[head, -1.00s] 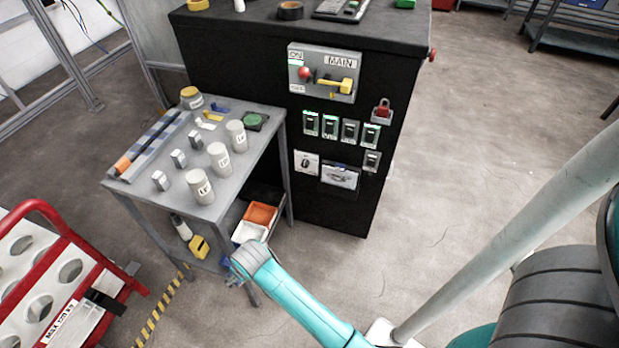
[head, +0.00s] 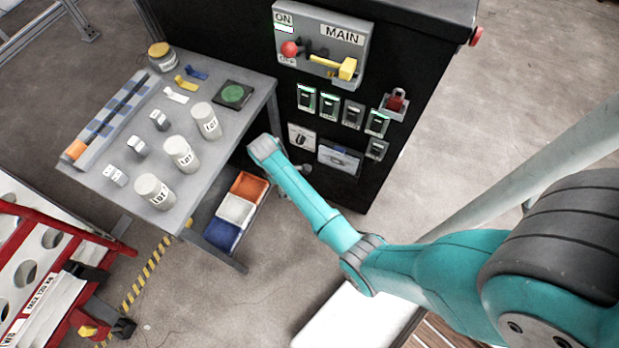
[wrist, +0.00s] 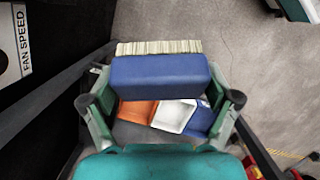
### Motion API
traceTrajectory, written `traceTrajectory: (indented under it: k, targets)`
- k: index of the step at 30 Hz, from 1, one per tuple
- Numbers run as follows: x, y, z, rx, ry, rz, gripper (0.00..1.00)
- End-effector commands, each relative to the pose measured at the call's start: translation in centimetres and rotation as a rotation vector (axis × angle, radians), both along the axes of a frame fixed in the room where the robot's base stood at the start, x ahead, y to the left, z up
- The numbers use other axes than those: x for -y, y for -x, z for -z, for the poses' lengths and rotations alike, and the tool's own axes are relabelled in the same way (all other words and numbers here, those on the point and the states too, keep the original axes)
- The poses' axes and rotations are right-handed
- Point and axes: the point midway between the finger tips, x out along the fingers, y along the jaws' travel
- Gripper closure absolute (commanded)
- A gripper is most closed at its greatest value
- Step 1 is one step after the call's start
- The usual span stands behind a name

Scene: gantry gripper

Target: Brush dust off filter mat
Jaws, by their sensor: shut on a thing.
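My gripper (wrist: 162,98) is shut on a blue brush block (wrist: 160,78) with a row of pale bristles along its far edge. The fingers press on its left and right ends. In the head view my arm reaches between the grey table and the black cabinet, and the gripper and brush are hidden or too unclear to make out there. I cannot surely identify the filter mat in either view.
The grey table (head: 222,122) holds white LOT jars (head: 181,154), small grey blocks and a green disc on a dark pad (head: 233,94). Orange, white and blue bins (head: 236,210) sit below. The black cabinet (head: 430,60) carries switches.

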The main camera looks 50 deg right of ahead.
Motion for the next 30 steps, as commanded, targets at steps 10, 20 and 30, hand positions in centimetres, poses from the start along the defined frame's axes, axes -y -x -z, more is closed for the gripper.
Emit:
traceTrajectory:
  k: [10, 20, 30]
  targets:
    - [4.3, 2.7, 2.2, -0.276, 0.485, -0.685, 0.40]
    - [6.6, 3.5, 2.4, -0.270, 0.901, -1.053, 0.40]
    - [7.5, 3.1, 2.2, -0.250, 0.986, -1.107, 0.40]
